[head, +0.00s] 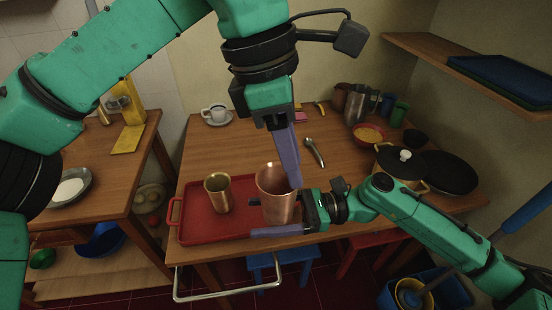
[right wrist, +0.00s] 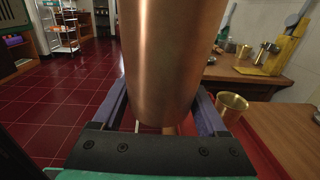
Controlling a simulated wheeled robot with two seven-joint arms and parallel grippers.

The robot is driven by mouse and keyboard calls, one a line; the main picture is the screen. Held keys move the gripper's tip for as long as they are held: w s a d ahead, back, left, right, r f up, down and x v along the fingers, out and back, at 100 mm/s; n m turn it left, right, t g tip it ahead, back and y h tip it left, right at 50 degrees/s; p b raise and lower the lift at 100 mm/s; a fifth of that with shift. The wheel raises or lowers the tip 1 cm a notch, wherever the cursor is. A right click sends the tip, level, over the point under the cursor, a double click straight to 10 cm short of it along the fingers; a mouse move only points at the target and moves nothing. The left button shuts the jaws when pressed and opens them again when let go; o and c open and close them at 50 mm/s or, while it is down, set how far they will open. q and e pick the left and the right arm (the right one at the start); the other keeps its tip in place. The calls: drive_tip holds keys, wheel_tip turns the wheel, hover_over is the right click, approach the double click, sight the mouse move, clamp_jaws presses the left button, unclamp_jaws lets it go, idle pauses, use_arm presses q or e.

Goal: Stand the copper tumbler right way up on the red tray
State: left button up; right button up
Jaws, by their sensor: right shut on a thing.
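The copper tumbler (head: 275,198) is upright, its open mouth facing up, over the right part of the red tray (head: 196,232). I cannot tell whether its base touches the tray. My right gripper (head: 278,217) comes in from the right and is shut on the tumbler's lower body. In the right wrist view the tumbler (right wrist: 172,60) fills the space between the fingers. My left gripper (head: 294,182) points down from above, its fingertips at the tumbler's right rim. Its fingers overlap edge-on, so their opening and any contact are unclear.
A brass cup (head: 218,194) stands on the tray, left of the tumbler; the right wrist view also shows it (right wrist: 232,106). A ladle-like utensil (head: 314,151) lies behind. A lidded pan (head: 402,166) and a black pan (head: 450,172) stand right.

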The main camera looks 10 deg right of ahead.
sight(274, 213)
use_arm(q)
drive_tip(key=f, duration=0.4)
drive_tip(key=a+f+t+y, duration=0.1)
drive_tip(key=f, duration=0.3)
drive_tip(key=w+a+f+y, duration=0.1)
drive_tip(key=f, duration=0.3)
drive_tip(key=shift+w+a+f+t, duration=0.1)
drive_tip(key=shift+f+t, duration=0.15)
drive_tip(key=shift+t, duration=0.05)
use_arm(e)
drive_tip(key=shift+w+a, duration=0.1)
use_arm(q)
clamp_jaws()
idle(0.7)
use_arm(e)
drive_tip(key=o, duration=1.3)
